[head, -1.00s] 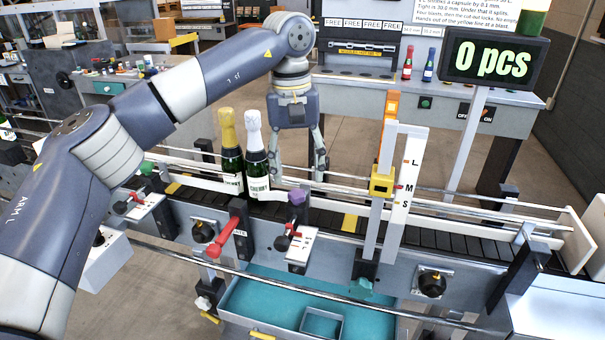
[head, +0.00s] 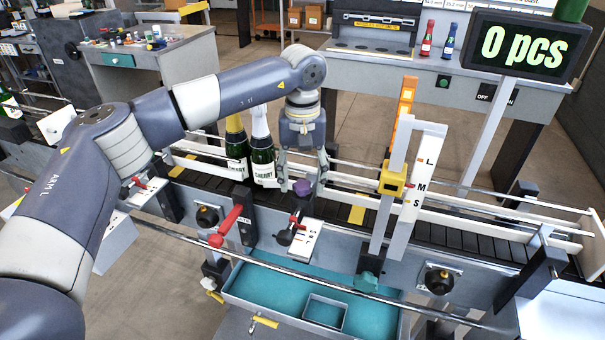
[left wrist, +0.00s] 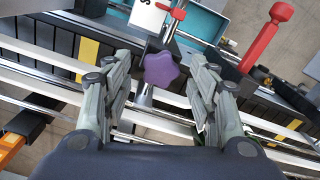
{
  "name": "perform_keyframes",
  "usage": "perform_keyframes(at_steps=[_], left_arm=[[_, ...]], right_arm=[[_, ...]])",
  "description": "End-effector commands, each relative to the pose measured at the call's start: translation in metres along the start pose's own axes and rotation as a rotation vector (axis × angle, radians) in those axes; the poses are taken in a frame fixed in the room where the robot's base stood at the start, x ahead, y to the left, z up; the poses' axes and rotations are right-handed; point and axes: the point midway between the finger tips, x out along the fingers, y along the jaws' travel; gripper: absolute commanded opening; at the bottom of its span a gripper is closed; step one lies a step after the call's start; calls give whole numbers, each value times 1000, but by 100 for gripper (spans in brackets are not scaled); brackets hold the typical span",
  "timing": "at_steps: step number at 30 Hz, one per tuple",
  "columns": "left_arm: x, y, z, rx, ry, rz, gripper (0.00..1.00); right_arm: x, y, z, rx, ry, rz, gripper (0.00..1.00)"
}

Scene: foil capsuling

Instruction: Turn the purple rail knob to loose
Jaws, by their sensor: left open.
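The purple rail knob (head: 302,187) sits at the near guide rail of the conveyor, just right of the two bottles. In the left wrist view the star-shaped purple knob (left wrist: 162,69) lies between and a little beyond the open fingertips. My left gripper (head: 303,178) is open and points down over the rail at the knob. Its fingers (left wrist: 163,75) stand on either side of the knob with gaps; I see no clear contact. My right gripper is not in view.
A gold-topped bottle (head: 236,145) and a white-topped bottle (head: 262,148) stand close left of the gripper. A red lever (head: 227,226) is in front. The size post with a yellow clamp (head: 393,181) stands to the right. A teal drawer (head: 270,284) is open below.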

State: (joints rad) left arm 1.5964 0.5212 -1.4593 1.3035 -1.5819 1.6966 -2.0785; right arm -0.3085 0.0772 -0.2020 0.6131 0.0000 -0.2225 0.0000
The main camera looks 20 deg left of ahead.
Motion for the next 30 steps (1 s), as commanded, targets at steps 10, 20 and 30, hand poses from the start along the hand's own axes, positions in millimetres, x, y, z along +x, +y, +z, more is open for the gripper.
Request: perform_keyframes(at_steps=[10, 20, 30], left_arm=[[8, 0, 0, 0, 1, 0, 53], [7, 0, 0, 0, 0, 0, 9], [8, 0, 0, -55, 0, 0, 9]], right_arm=[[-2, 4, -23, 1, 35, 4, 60], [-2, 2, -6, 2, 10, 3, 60], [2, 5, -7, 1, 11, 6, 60]])
